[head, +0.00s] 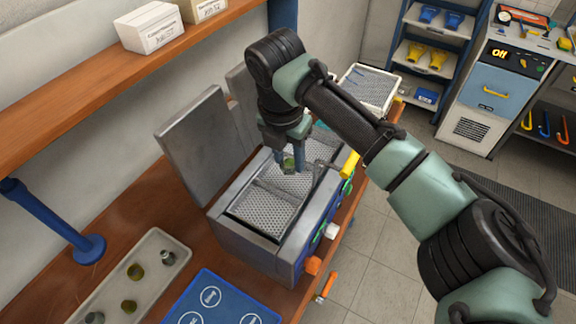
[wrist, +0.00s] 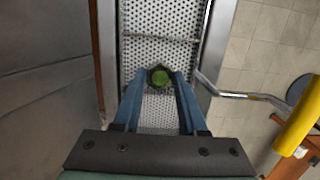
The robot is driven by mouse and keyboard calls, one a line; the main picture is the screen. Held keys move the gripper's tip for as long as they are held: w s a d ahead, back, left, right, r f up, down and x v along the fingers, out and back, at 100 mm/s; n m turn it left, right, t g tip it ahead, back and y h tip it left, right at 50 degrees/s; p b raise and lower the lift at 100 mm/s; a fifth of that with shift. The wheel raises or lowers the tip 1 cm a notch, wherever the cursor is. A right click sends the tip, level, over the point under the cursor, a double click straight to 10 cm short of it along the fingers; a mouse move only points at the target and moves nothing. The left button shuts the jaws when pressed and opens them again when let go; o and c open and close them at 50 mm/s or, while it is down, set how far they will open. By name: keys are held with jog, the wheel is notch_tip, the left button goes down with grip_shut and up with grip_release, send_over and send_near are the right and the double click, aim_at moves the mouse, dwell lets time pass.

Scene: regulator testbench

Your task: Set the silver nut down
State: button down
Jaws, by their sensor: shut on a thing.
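My gripper (head: 290,160) points down over the grey metal bench box, with its blue fingers shut on a small piece. The piece (wrist: 160,77) has a green top and a dark rim in the wrist view; no silver colour shows clearly, so I cannot tell if it is the silver nut. It is between the fingertips, above or at the perforated bed (head: 264,212) of the box (head: 245,248). I cannot tell whether it touches the bed. The bed also shows in the wrist view (wrist: 160,22), with a bar across it.
Raised grey lids (head: 195,145) stand behind the box. A bent metal handle (wrist: 255,97) with a yellow grip (wrist: 298,130) is at its right side. A pale tray (head: 150,245) with several small pieces and a blue mat (head: 215,300) lie at front left. A shelf (head: 110,75) overhangs the left.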

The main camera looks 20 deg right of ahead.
aim_at(288, 164)
jog(key=shift+f+p, duration=0.35)
jog(key=shift+f, duration=1.75)
jog(key=shift+f, duration=0.1)
jog(key=shift+c, duration=2.3)
grip_release()
notch_tip(288, 164, up, 12)
jog(key=s+a+b, duration=0.1)
jog(key=b, duration=0.1)
jog(key=shift+a, duration=0.25)
